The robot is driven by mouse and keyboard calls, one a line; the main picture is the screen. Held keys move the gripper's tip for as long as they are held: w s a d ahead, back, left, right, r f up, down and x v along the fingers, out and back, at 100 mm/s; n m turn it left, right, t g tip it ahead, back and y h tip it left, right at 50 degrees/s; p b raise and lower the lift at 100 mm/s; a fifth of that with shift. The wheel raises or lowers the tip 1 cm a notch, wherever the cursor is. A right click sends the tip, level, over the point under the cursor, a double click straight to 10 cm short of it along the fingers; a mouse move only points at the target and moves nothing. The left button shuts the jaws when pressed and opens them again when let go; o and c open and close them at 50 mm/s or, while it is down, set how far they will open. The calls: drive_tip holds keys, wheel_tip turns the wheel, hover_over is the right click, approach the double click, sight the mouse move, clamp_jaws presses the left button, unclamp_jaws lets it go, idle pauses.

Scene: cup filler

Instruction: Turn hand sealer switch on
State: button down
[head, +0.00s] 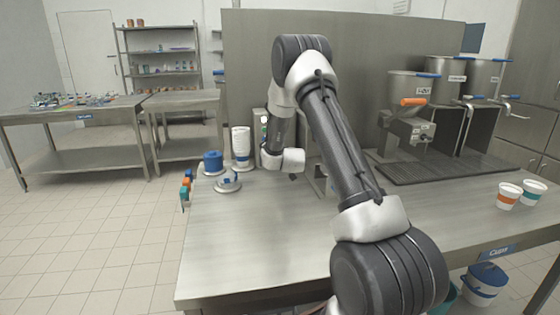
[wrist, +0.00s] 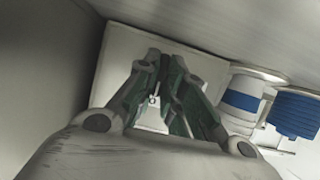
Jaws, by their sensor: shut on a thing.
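A pale, box-shaped body, which looks like the hand sealer (wrist: 121,58), fills the middle of the wrist view. In the head view a grey box (head: 257,126) stands at the back of the table, partly behind my arm. My gripper (wrist: 166,66) is against the pale face, its fingers drawn together at the tips. A small light metal piece (wrist: 153,100) shows between the fingers and looks like the switch. The fingers cover part of it, so its position is unclear. In the head view my gripper is mostly hidden behind my wrist.
Two filled cups (head: 509,195) stand at the right. The table's front middle is clear. A tall metal panel (head: 370,60) rises behind.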

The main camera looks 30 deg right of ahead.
idle(0.4)
drive_tip(key=c, duration=1.5)
unclamp_jaws()
drive_tip(key=shift+s, duration=0.1)
drive_tip(key=v, duration=1.1)
drive_tip(key=shift+s+r, duration=0.15)
drive_tip(key=shift+s, duration=0.25)
